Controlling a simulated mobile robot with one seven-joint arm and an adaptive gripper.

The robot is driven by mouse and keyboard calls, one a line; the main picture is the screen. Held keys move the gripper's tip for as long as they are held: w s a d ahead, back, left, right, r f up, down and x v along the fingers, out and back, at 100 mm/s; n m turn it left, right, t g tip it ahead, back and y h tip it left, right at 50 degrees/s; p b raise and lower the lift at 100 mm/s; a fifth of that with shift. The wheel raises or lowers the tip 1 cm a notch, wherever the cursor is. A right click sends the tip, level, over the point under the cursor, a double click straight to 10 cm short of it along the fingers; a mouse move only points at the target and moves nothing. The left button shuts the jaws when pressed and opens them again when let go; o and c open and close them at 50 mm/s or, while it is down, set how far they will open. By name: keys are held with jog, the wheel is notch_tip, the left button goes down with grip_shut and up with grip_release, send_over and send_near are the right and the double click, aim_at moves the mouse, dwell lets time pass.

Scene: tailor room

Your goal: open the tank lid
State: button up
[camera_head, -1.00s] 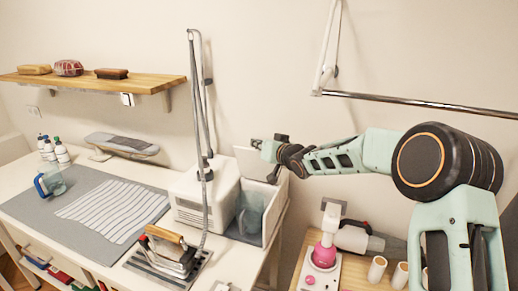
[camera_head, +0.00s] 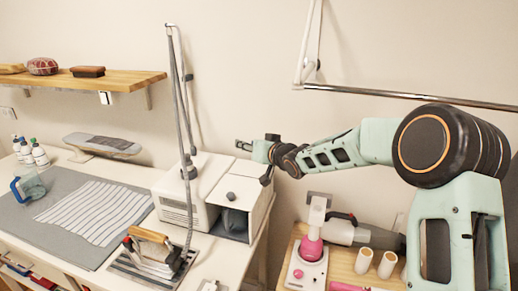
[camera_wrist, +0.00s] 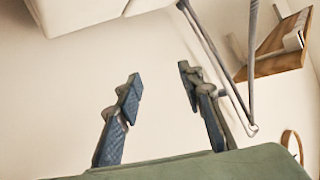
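The white steam station (camera_head: 190,190) stands on the table with a grey tank (camera_head: 235,220) in its right-hand bay. The tank lid (camera_head: 250,187), pale with a dark round knob (camera_head: 230,196), appears to lie flat over the bay. My gripper (camera_head: 252,147) is above and behind the lid, apparently clear of it. In the wrist view, my gripper (camera_wrist: 157,82) has its two fingers spread with only the pale wall between them. A pale body at the top left of that view (camera_wrist: 85,12) is probably the station.
A hose on a tall stand (camera_head: 184,110) rises beside the station. An iron (camera_head: 152,250) rests in front. A wooden shelf (camera_head: 100,86) is on the wall at left. A side table (camera_head: 343,272) at right holds a pink-and-white device (camera_head: 310,255) and cups.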

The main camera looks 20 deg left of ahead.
jog(key=v, duration=0.8)
jog(key=shift+d, duration=0.3)
jog(key=shift+s, duration=0.15)
